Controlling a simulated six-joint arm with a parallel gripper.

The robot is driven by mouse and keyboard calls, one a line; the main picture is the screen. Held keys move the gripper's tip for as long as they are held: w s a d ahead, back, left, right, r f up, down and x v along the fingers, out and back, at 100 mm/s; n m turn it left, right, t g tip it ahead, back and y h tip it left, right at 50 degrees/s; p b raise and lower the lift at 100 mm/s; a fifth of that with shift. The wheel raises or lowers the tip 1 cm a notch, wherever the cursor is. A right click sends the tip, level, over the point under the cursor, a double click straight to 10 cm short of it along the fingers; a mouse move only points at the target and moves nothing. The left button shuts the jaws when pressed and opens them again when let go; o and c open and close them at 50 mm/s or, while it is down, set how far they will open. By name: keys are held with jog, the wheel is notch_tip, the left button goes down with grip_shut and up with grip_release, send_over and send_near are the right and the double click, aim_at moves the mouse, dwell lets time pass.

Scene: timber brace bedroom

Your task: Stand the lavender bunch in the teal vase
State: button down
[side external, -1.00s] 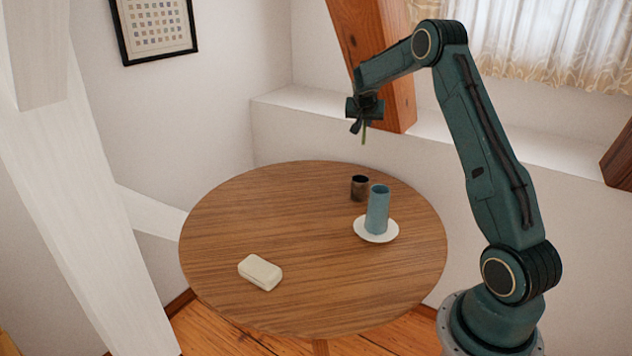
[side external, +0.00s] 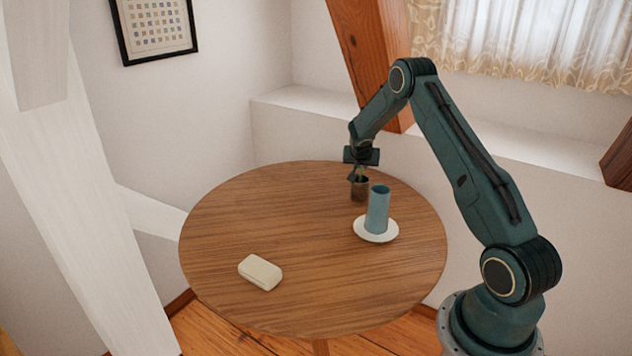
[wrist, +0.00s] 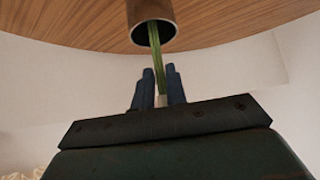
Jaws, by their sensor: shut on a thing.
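The teal vase (side external: 377,210) stands upright on a white saucer (side external: 376,237) at the right of the round table. My gripper (side external: 358,175) is behind and left of it, over a small dark brown cup (side external: 360,191). It is shut on the lavender bunch, whose green stems (wrist: 155,50) show between the fingers (wrist: 160,88) in the wrist view. The stems point at the mouth of the brown cup (wrist: 150,12), and their ends appear to be at or inside it. The flower heads are not distinguishable. The vase does not show in the wrist view.
A cream, rounded block (side external: 260,272) lies at the front left of the wooden table (side external: 225,225). The table's left and middle are clear. A slanted timber brace (side external: 362,45) and a wall ledge (side external: 300,97) stand behind the table.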

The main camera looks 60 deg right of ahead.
aim_at(360, 177)
jog(key=shift+f, duration=2.35)
jog(key=shift+f, duration=0.15)
jog(key=c, duration=1.7)
grip_release()
jog(key=shift+a+r, duration=0.1)
jog(key=shift+r, duration=0.2)
jog(key=v, duration=1.1)
jog(key=shift+a+r, duration=0.2)
jog(key=shift+a, duration=0.1)
jog(key=shift+s, duration=0.1)
